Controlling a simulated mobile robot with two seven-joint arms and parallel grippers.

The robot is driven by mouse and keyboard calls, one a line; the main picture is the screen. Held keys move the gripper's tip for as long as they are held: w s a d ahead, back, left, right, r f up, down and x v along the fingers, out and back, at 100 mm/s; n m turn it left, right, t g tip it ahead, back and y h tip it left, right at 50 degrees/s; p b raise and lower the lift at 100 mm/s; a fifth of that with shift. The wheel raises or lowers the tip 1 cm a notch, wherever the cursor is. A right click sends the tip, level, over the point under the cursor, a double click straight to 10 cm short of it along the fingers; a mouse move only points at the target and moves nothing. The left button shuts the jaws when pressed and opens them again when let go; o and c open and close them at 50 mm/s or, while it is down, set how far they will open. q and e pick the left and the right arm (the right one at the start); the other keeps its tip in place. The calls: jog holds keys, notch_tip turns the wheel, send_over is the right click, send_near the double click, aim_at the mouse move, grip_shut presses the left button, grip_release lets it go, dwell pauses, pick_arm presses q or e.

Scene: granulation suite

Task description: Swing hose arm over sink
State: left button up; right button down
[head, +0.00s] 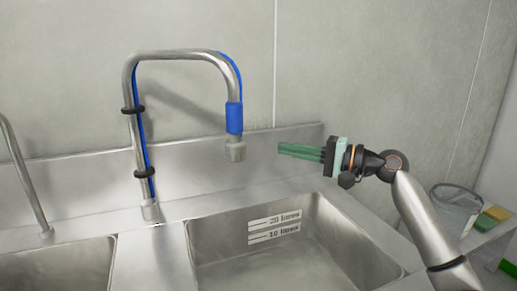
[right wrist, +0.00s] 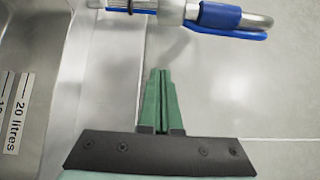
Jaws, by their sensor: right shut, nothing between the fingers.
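The hose arm (head: 185,56) is a bent steel tube with a blue hose clipped along it and a blue sleeve (head: 234,118) above its nozzle (head: 235,150). It rises from the ledge between two basins, and its nozzle hangs near the back left of the right sink basin (head: 215,252). In the right wrist view the hose arm (right wrist: 170,10) shows at the top, with its blue sleeve (right wrist: 219,15). My right gripper (head: 282,149) has green fingers, shut and empty, to the right of the nozzle and apart from it. My left gripper is not in view.
The basin's back wall carries labels (head: 274,220) for 20 and 10 litres. Another steel tube (head: 22,180) stands at the left by the left basin (head: 60,270). A tiled wall closes the back.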

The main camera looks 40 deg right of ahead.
jog(key=w+a+p, duration=0.1)
jog(key=w+a, duration=0.2)
jog(key=a, duration=0.3)
jog(key=shift+w+a+p, duration=0.15)
jog(key=shift+a+p, duration=0.05)
jog(key=shift+p, duration=0.1)
